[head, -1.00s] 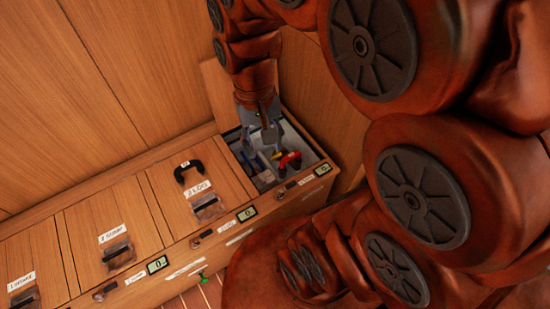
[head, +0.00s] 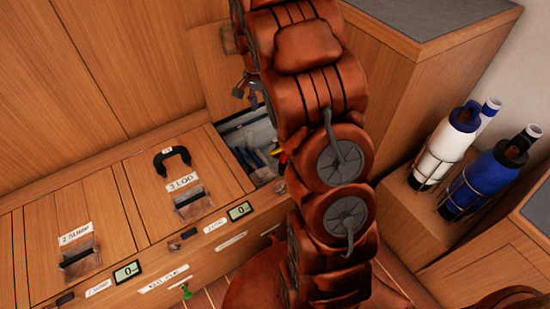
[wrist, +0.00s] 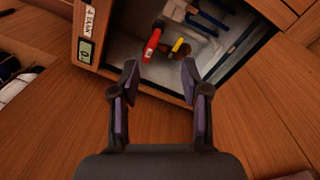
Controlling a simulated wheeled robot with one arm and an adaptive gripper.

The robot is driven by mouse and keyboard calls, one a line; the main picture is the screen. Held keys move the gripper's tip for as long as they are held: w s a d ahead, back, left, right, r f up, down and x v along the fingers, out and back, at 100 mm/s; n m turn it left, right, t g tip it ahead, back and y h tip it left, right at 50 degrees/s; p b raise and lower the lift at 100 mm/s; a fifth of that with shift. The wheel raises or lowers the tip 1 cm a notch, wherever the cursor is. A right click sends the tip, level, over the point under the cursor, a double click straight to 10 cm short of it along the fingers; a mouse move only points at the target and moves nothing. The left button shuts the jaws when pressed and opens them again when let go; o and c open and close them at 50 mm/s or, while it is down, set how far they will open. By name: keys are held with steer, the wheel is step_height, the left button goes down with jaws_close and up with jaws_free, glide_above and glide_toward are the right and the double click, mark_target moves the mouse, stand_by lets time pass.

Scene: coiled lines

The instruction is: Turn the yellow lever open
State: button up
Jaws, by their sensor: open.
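The yellow lever (wrist: 181,46) sits inside an open compartment (wrist: 211,72), beside a red handle (wrist: 152,45). In the head view only a sliver of the yellow lever (head: 275,151) shows; my arm hides most of the area around it. My gripper (wrist: 160,72) is open and empty. In the wrist view its fingertips are apart, with the red handle and the lever beyond them. In the head view my gripper (head: 247,92) hangs above the compartment, in front of its raised lid. I cannot tell how far the lever is turned.
Blue pipes (head: 258,156) lie in the same compartment. Closed lids labelled LOG (head: 182,184) and SUMP (head: 75,238) are to the left; a black handle (head: 172,160) stands on the first. White (head: 446,145) and blue (head: 484,179) bottles stand in racks at right.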

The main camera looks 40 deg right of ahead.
mark_target(275, 152)
steer(key=w+d+f+m+b, duration=0.2)
steer(key=w+d+f+b, duration=0.1)
steer(key=f, duration=0.7)
steer(key=w+d+f+m+b, duration=0.1)
steer(key=w+d+f+b, duration=0.2)
steer(key=f, duration=0.7)
steer(key=w+d+f+m+b, duration=0.2)
steer(key=d+f+b, duration=0.3)
steer(key=f, duration=0.5)
steer(key=shift+w+d+m+t+b, duration=0.1)
steer(key=shift+w+m+t+b, duration=0.2)
steer(key=shift+w+b, duration=0.45)
steer(key=f+b, duration=0.1)
steer(key=f, duration=0.1)
steer(key=f+b, duration=0.1)
steer(key=f, duration=0.2)
steer(key=f+b, duration=0.1)
steer(key=f, duration=0.1)
steer(key=shift+s+f, duration=0.25)
steer(key=shift+s, duration=0.05)
steer(key=shift+c, duration=0.4)
jaws_close()
